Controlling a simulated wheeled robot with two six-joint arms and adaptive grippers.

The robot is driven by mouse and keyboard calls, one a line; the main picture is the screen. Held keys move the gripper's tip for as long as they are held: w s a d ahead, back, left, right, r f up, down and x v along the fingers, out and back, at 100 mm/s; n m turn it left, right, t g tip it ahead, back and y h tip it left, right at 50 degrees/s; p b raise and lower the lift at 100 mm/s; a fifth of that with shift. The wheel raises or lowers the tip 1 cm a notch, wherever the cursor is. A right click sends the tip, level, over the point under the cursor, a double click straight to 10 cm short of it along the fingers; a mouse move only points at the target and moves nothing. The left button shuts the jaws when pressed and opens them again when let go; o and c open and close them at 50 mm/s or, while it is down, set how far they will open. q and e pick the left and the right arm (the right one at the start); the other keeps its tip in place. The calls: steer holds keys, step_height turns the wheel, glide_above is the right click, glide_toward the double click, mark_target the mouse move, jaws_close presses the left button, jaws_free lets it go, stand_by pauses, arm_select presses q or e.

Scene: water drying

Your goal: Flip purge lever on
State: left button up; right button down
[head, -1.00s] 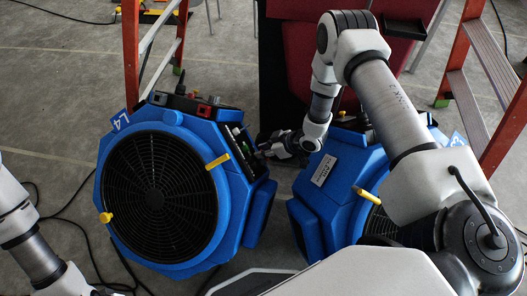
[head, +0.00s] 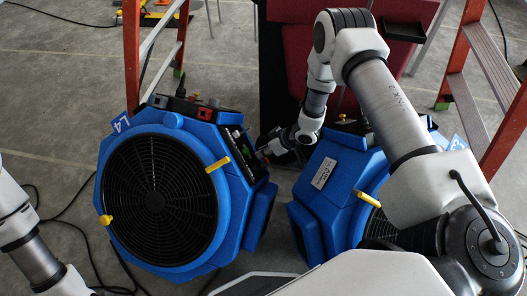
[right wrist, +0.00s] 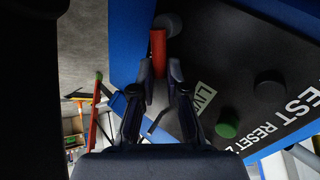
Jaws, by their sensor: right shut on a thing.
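The left blue machine (head: 180,122) has a round black fan grille and a dark control panel on its right side. In the right wrist view, a red lever (right wrist: 158,52) with a grey round base sticks out from the black panel (right wrist: 235,75). My right gripper (head: 267,155) is at that panel side in the head view. In the wrist view its fingertips (right wrist: 160,80) are on either side of the red lever's end, shut on it. Only my left arm shows at the lower left; its gripper is out of view.
A green button (right wrist: 227,130) and a dark knob sit on the panel beside the lever. A second blue machine (head: 335,180) stands close on the right, leaving a narrow gap. Orange ladders (head: 131,60) stand behind. Black cables lie on the floor at left.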

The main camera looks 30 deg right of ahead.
steer(key=c, duration=1.4)
jaws_free()
steer(key=shift+c, duration=0.2)
steer(key=v, duration=1.2)
steer(key=shift+f, duration=0.1)
